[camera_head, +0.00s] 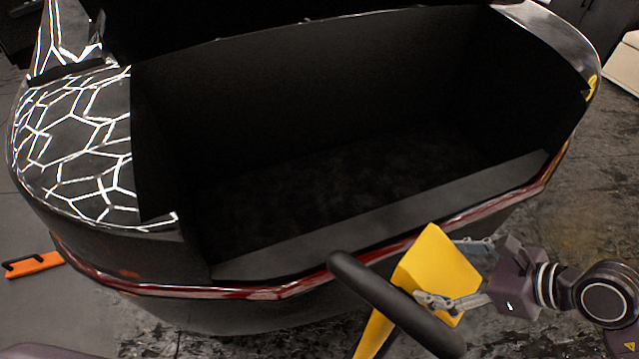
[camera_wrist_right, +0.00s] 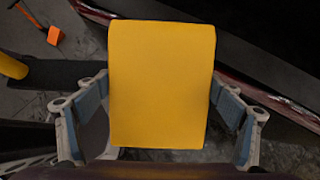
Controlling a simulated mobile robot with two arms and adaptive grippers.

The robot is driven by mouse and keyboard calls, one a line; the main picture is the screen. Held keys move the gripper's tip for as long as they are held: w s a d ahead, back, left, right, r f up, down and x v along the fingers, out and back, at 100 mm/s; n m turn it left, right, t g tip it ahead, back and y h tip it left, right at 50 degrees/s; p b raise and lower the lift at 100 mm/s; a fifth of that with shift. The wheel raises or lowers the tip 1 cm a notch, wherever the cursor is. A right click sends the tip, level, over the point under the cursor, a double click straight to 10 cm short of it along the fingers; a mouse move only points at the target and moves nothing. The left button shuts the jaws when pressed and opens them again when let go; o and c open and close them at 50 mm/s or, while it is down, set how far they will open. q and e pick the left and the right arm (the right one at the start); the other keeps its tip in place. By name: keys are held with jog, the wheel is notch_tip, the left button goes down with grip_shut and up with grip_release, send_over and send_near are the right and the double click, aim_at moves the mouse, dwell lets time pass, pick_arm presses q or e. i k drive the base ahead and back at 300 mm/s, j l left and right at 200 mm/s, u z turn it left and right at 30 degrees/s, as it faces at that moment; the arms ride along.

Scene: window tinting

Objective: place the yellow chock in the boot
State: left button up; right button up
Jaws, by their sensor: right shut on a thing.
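The yellow chock (camera_head: 438,268) is a wedge-like block held in my right gripper (camera_head: 462,275), just outside the rear edge of the car. In the right wrist view the chock (camera_wrist_right: 160,85) fills the space between the two fingers of the right gripper (camera_wrist_right: 160,118). The boot (camera_head: 330,185) is open, dark inside and looks empty. Its sill (camera_head: 390,220) lies up and left of the chock in the head view. The chock is apart from the boot's inside. My left gripper is not in view.
A black padded bar (camera_head: 390,300) passes in front of the chock, with a yellow post (camera_head: 372,335) below it. An orange tool (camera_head: 35,264) lies on the floor at left. The car's red light strip (camera_head: 270,293) runs below the sill. A white object (camera_head: 625,62) stands at top right.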

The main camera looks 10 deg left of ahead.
aim_at(250, 234)
jog(key=i+l+u, duration=0.1)
jog(key=u, duration=0.3)
jog(key=i+l+u, duration=0.1)
jog(key=u, duration=0.25)
jog(key=l+u, duration=0.2)
jog(key=u, duration=0.2)
jog(key=i+l+u, duration=0.1)
jog(key=u, duration=0.3)
jog(key=i+l+u, duration=0.1)
jog(key=l+u, duration=0.65)
jog(key=i+j, duration=0.05)
jog(key=j, duration=0.05)
